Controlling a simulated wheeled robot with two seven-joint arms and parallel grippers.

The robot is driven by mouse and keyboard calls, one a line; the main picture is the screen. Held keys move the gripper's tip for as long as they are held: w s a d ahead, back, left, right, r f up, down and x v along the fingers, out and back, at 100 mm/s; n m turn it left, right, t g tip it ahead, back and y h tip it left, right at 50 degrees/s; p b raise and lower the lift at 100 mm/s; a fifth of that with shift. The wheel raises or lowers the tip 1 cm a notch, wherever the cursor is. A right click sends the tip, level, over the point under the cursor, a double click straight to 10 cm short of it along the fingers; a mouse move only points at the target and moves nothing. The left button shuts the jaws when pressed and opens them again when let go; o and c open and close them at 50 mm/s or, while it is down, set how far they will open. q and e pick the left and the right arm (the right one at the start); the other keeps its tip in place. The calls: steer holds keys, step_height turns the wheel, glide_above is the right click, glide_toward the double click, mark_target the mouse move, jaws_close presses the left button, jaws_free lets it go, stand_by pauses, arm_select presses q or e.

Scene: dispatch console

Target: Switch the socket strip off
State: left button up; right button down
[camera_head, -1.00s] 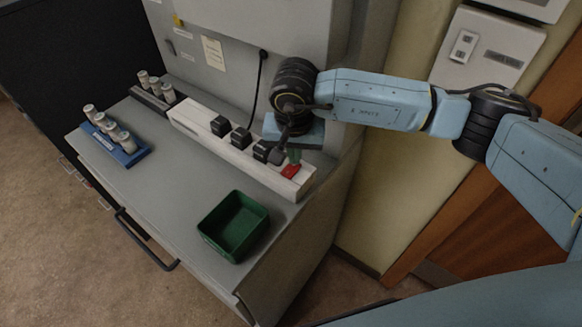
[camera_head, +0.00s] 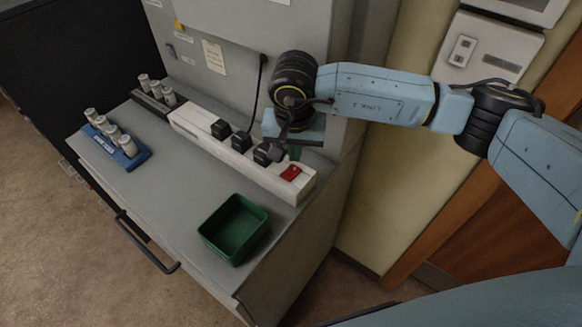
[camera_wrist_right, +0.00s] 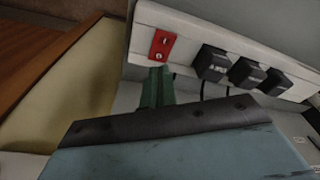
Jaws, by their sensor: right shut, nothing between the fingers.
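The white socket strip (camera_head: 203,136) lies along the back of the grey console top, with several black plugs (camera_head: 241,141) in it. Its red switch (camera_head: 291,172) sits at the right end; it also shows in the right wrist view (camera_wrist_right: 162,45). My right gripper (camera_head: 294,154) is shut and empty, just behind and above the red switch in the head view. In the wrist view its green fingertips (camera_wrist_right: 157,88) are below the switch, with a small gap that looks clear of it. I cannot tell which way the switch is set. My left gripper is out of view.
A green bin (camera_head: 234,229) stands at the front right of the console top (camera_head: 178,184). A blue rack (camera_head: 128,157) with several cylinders is at the left, and a dark rack (camera_head: 150,101) with more is behind it. A black cable (camera_head: 257,92) runs up the cabinet.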

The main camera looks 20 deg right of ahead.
mark_target(294, 169)
step_height(294, 169, up, 4)
steer(key=shift+r+p, duration=0.15)
steer(key=shift+p, duration=0.65)
